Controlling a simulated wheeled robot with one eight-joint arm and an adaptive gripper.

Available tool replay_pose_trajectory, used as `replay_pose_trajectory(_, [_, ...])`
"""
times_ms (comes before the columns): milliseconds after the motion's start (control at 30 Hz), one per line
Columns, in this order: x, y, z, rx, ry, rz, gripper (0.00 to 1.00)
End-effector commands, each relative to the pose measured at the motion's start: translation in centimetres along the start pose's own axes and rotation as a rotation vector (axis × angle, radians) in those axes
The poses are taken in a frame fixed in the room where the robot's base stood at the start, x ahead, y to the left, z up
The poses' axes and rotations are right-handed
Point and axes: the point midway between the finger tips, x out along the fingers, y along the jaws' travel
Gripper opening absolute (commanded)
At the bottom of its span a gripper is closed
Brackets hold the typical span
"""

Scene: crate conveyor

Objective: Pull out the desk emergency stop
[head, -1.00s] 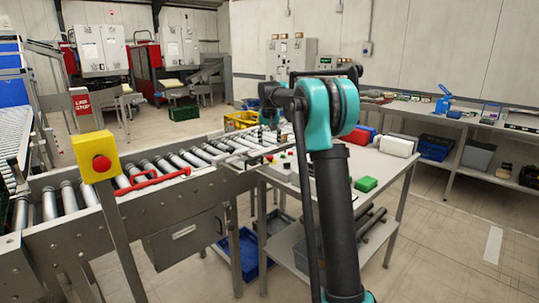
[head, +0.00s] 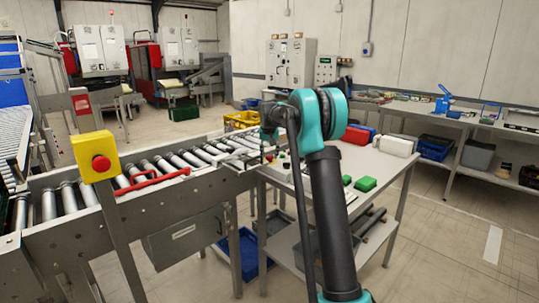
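The desk (head: 385,160) stands right of the roller conveyor. Small red and green buttons (head: 286,166) show on its left part, close beside my arm. I cannot tell which of them is the desk emergency stop, or whether it is pressed in. My gripper (head: 267,140) is small and dark, pointing down above the left side of the desk near the conveyor's end. My arm partly covers this area, and the fingers are too small to tell open from shut.
A separate yellow box with a red mushroom button (head: 101,163) stands on a post at the conveyor (head: 215,195). A green block (head: 365,184), a red box (head: 357,135) and a white box (head: 393,146) lie on the desk. Floor at right is clear.

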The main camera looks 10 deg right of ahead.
Motion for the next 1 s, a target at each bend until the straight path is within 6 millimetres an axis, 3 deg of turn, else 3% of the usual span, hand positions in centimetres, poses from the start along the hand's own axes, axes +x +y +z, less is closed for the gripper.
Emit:
replay_pose_trajectory(33, [0.0,0.0,0.0,0.0,0.0,0.0,0.32])
replay_pose_trajectory(300, [0.0,0.0,0.0,0.0,0.0,0.0,0.0])
replay_pose_trajectory(900, [-1.2,0.0,-0.5,0.0,0.0,0.0,0.0])
replay_pose_trajectory(933, [-1.2,0.0,-0.5,0.0,0.0,0.0,0.33])
replay_pose_trajectory(1000, [-1.2,0.0,-0.5,0.0,0.0,0.0,0.41])
